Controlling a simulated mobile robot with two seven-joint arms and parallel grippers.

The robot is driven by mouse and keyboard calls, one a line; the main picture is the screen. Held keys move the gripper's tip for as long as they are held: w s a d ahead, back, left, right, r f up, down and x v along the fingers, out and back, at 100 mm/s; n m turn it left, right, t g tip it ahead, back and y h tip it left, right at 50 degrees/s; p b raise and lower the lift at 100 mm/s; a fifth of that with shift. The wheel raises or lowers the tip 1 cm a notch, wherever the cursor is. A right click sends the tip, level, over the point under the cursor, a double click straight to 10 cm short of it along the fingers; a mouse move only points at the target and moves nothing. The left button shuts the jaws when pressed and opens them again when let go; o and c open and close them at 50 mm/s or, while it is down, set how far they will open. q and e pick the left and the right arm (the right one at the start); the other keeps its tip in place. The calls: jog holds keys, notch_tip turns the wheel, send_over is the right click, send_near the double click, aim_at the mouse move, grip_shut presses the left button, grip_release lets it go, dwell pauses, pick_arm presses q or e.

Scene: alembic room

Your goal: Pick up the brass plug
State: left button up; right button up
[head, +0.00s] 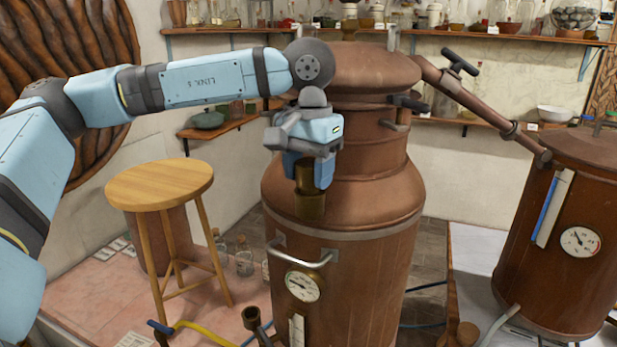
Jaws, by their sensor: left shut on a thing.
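My left gripper (309,168) hangs fingers-down in front of the copper still (365,190), in the middle of the head view. Its blue fingers are shut on the brass plug (304,181), whose upper part is partly hidden between them. My right gripper is out of view.
A round wooden stool (160,186) stands at left, its top bare. A metal handle (305,262) and a gauge (302,287) are on the still's front. A copper pipe (480,108) runs right to a second vessel (545,240). Shelves with glassware line the back wall.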

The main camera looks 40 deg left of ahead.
pick_arm(q)
notch_tip(320, 180, up, 13)
jog(key=b, duration=0.2)
notch_tip(320, 180, up, 6)
jog(key=p, duration=0.2)
send_over(309, 163)
jog(key=shift+a+f, duration=0.1)
dwell(0.7)
